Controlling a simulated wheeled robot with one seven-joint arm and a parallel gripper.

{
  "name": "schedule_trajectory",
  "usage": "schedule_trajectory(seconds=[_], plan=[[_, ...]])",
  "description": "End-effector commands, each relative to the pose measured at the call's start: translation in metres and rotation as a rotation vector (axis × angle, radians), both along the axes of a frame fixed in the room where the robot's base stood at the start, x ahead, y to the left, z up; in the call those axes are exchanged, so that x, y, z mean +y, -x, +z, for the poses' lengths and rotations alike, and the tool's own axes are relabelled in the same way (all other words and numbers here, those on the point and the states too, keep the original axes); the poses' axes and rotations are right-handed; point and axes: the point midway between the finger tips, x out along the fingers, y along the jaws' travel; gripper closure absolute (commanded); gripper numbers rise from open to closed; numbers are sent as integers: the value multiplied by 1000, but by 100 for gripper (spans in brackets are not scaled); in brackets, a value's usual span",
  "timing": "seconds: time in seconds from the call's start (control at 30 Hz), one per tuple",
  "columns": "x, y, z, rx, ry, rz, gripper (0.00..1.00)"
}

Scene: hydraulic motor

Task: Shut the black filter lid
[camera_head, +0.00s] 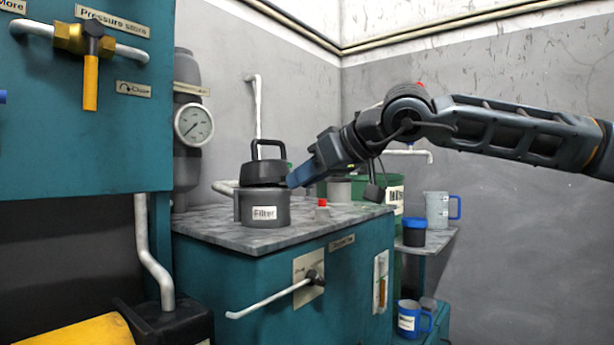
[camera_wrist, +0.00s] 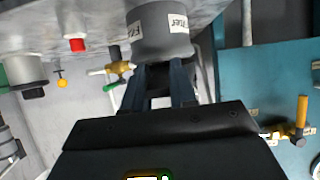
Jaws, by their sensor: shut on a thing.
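The black filter lid (camera_head: 264,173), with an upright loop handle, sits over the grey canister labelled "Filter" (camera_head: 265,208) on the grey worktop. The lid looks slightly tilted on the canister's mouth; whether it is fully seated I cannot tell. My gripper (camera_head: 290,181) reaches in from the right and meets the lid's right side. In the wrist view the canister (camera_wrist: 163,32) is at the top, just beyond the fingers of my gripper (camera_wrist: 162,72). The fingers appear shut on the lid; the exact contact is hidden.
The worktop (camera_head: 225,233) also bears a small red-capped item (camera_head: 322,208) right of the canister. A pressure gauge (camera_head: 194,124) and pipes stand behind on the left. A lever (camera_head: 268,299) sticks out from the cabinet front. Mugs (camera_head: 440,208) stand at the right.

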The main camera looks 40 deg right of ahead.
Motion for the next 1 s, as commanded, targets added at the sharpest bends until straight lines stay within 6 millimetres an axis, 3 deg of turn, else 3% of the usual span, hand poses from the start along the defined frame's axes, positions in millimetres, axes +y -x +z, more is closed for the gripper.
schedule_trajectory(seconds=[0.03, 0.07, 0.1, 0.2, 0.23, 0.37, 1.0], plan=[[5, 3, -24, 53, 7, 7, 100], [5, 3, -24, 53, 7, 7, 100], [5, 3, -24, 53, 7, 7, 73], [5, 3, -24, 53, 7, 8, 64], [5, 1, -9, 14, 2, 12, 61], [3, 3, -8, 11, 1, 8, 49], [-8, 41, -6, 1, 0, 1, 49]])
